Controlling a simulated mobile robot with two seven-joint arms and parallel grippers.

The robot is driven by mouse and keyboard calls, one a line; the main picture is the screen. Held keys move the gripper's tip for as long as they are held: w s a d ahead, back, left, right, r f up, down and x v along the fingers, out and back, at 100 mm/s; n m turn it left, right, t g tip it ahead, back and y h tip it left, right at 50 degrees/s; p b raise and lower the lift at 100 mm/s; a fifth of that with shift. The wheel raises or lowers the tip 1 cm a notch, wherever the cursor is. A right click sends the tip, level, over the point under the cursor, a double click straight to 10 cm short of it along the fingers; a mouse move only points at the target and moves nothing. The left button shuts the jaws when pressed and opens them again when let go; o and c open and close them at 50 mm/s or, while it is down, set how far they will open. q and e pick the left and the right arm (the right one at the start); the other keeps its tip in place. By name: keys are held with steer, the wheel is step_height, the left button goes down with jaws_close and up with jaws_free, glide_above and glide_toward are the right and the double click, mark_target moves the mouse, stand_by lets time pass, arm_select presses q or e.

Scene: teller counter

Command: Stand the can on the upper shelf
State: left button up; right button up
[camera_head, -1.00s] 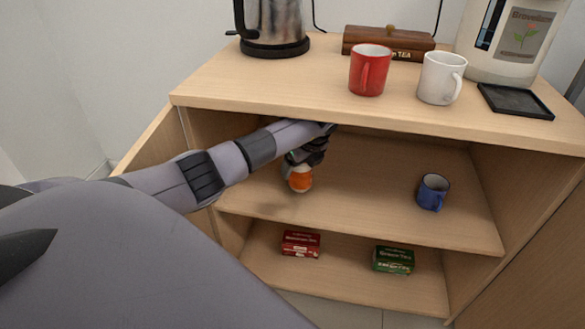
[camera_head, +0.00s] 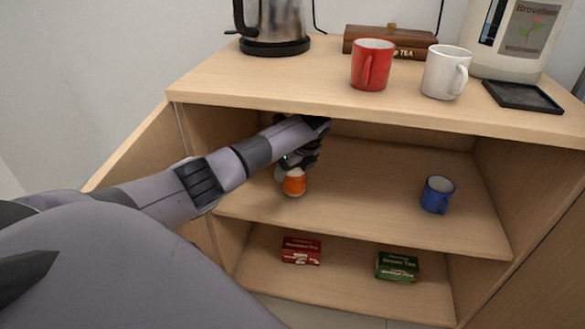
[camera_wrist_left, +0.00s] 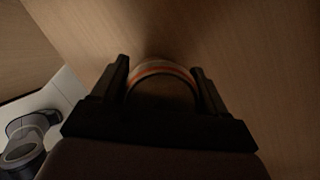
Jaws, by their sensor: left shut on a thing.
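The can (camera_head: 293,184), orange below and pale above, is in the upper compartment of the open cabinet, over the left part of the upper shelf (camera_head: 350,205). My left gripper (camera_head: 299,160) reaches in under the counter top and is shut on the can from above and behind. The can looks roughly upright; I cannot tell whether its bottom touches the shelf. In the left wrist view the can (camera_wrist_left: 163,68) shows as a pale and orange curved rim between the two dark fingers (camera_wrist_left: 160,80). My right gripper is not in view.
A blue mug (camera_head: 437,195) stands on the right of the upper shelf. Red (camera_head: 301,251) and green (camera_head: 397,267) tea boxes lie on the lower shelf. The counter top (camera_head: 270,85) is close above my arm. The middle of the upper shelf is clear.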

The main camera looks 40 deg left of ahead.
arm_select(q)
steer(key=o, duration=1.3)
steer(key=shift+o, duration=0.2)
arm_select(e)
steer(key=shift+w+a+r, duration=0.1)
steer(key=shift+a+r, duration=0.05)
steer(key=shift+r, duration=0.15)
arm_select(q)
steer(key=shift+r+p, duration=0.4)
steer(key=shift+r, duration=0.1)
steer(key=shift+s+d+r+p, duration=0.15)
steer(key=shift+d+r+p, duration=0.6)
steer(key=shift+d, duration=0.15)
steer(key=s+d+p, duration=0.2)
steer(key=d, duration=0.8)
steer(key=shift+d+f, duration=0.15)
steer(key=shift+d, duration=0.05)
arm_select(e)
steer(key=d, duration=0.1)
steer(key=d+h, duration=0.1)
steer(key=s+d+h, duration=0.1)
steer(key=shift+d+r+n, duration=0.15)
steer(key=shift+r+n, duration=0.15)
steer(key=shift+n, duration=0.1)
arm_select(q)
steer(key=shift+s, duration=0.1)
